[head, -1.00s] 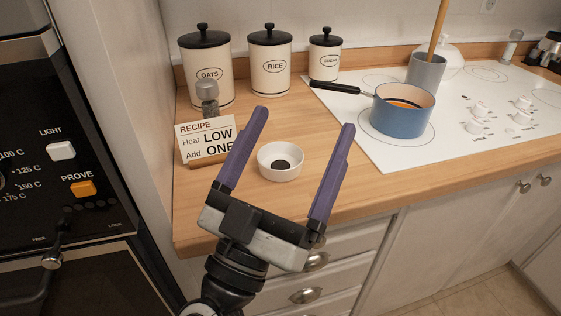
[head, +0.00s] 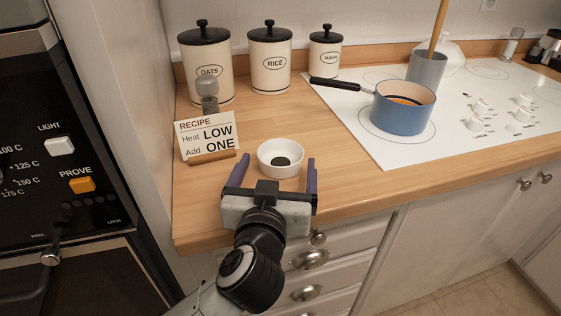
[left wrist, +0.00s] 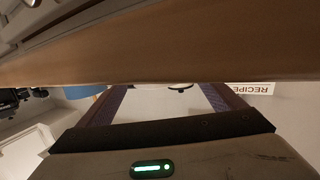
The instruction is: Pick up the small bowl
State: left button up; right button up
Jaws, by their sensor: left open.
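My right gripper is not in view.
A recipe card (head: 207,138) stands left of the bowl. The oats (head: 206,85), rice (head: 269,75) and sugar (head: 325,65) canisters are behind. A blue saucepan (head: 402,115) sits on the white hob at right. Drawers (head: 330,245) lie below the counter.

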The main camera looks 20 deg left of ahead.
aim_at(283, 145)
pick_arm(q)
jog(key=x, duration=0.4)
jog(key=shift+w+b, duration=0.4)
jog(key=c, duration=1.1)
jog(key=shift+c, duration=0.2)
jog(key=shift+r, duration=0.1)
